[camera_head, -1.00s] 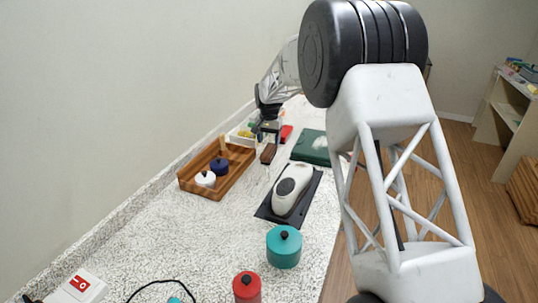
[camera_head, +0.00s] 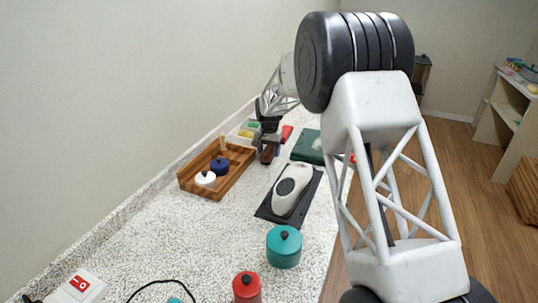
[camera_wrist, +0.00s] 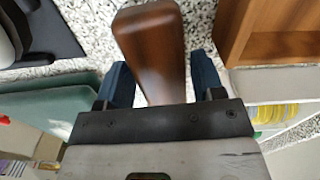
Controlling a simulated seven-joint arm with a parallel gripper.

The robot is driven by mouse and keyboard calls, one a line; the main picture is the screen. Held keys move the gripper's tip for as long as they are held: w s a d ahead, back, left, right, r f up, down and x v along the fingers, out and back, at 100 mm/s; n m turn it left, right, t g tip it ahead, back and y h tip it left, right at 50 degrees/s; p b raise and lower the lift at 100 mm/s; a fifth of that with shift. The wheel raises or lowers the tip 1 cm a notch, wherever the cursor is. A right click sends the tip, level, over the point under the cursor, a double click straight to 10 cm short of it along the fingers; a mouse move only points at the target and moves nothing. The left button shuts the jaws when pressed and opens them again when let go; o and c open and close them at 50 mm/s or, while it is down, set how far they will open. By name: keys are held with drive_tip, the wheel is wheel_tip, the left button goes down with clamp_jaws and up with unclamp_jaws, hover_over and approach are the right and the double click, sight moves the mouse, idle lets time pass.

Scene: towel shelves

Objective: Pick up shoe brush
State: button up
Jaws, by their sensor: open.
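The shoe brush is a brown wooden block (camera_wrist: 152,42) in the wrist view, lying on the speckled counter. Its near end reaches in between the two blue fingers of my gripper (camera_wrist: 163,80). The fingers are open, one on each side of the brush, with a visible gap on the right side. In the head view my gripper (camera_head: 269,141) is low over the counter, and the brush (camera_head: 267,154) shows only partly beneath it. The brush's bristles are not visible.
A wooden tray (camera_head: 239,178) with a white and a blue pot is on the left. A white device (camera_head: 291,190) lies on a dark mat nearer the camera. A green item (camera_head: 307,147) is to the right. A teal pot (camera_head: 284,247) and red pot (camera_head: 247,289) stand in front.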

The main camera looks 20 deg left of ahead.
sight(269, 149)
drive_tip(key=shift+c, duration=0.2)
drive_tip(key=c, duration=0.7)
drive_tip(key=shift+r, duration=5.05)
drive_tip(key=o, duration=0.4)
drive_tip(key=shift+c, duration=1.3)
